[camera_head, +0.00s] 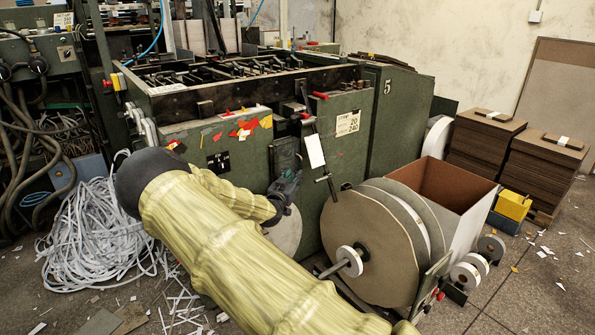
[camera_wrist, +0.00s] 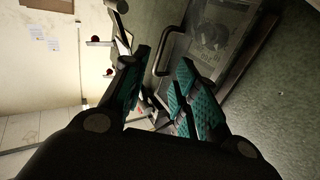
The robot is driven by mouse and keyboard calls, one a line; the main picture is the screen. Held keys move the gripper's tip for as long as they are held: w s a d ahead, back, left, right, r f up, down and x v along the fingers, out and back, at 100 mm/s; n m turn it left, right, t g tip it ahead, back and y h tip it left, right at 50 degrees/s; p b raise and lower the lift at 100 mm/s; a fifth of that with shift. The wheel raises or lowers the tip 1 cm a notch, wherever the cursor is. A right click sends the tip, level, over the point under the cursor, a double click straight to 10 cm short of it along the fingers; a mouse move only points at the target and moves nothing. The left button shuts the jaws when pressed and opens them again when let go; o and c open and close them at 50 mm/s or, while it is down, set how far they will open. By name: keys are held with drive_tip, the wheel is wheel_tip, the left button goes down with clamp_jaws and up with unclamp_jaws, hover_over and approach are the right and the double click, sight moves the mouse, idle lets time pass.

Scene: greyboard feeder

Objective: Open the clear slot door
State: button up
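The clear slot door (camera_wrist: 215,38) shows in the wrist view as a see-through panel in a dark frame on the green machine. It looks closed. A dark bar handle (camera_wrist: 166,52) stands along its left side. In the head view the door (camera_head: 284,152) is a small dark panel on the machine's front. My gripper (camera_wrist: 162,62) has its two teal-padded fingers apart, with the handle showing between the fingertips. I cannot tell whether either finger touches it. In the head view my gripper (camera_head: 288,185) is just below the door, partly hidden by my wrist.
A large greyboard reel (camera_head: 365,240) stands right of my gripper. A white tag (camera_head: 315,151) and a lever are beside the door. White strip scrap (camera_head: 90,235) is heaped at left. Board stacks (camera_head: 485,140) and an open box (camera_head: 445,185) are at right.

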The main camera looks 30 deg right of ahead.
sight(289, 166)
drive_tip(key=b+x, duration=0.1)
drive_tip(key=x, duration=0.7)
clamp_jaws()
drive_tip(key=shift+s, duration=0.2)
